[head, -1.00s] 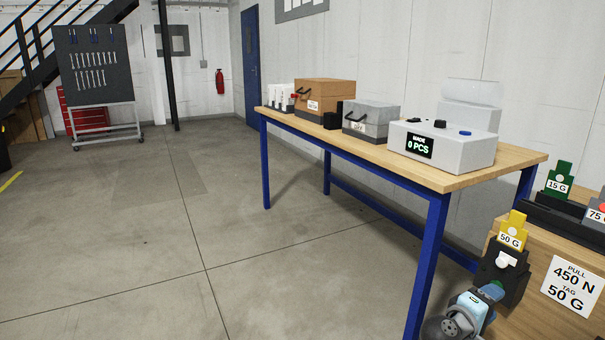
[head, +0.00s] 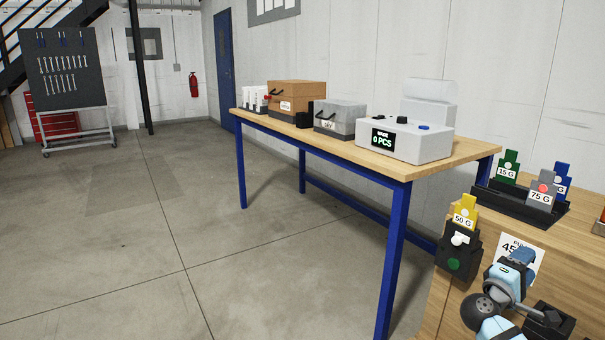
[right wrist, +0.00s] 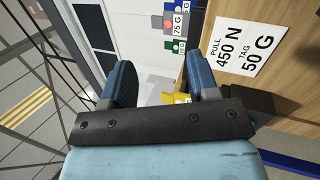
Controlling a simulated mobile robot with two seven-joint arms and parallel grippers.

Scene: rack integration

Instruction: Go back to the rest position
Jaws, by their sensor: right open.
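My right gripper (head: 523,254) is at the lower right of the head view, in front of the wooden cabinet face, partly covering the paper sign (head: 508,247). In the right wrist view its two blue fingers (right wrist: 161,75) stand wide apart with nothing held between them. The yellow 50 G tag (head: 465,213) stands upright in a black holder (head: 460,248) on the cabinet's edge, left of the gripper and apart from it. A piece of yellow shows beyond the fingers in the right wrist view (right wrist: 182,97). My left gripper is not in view.
A black tray (head: 512,205) on the cabinet top holds a green 15 G tag (head: 507,168), a grey 75 G tag (head: 541,192) and a blue tag (head: 563,180). A blue-legged table (head: 398,260) with boxes and a counting scale (head: 405,140) stands behind. The floor at left is clear.

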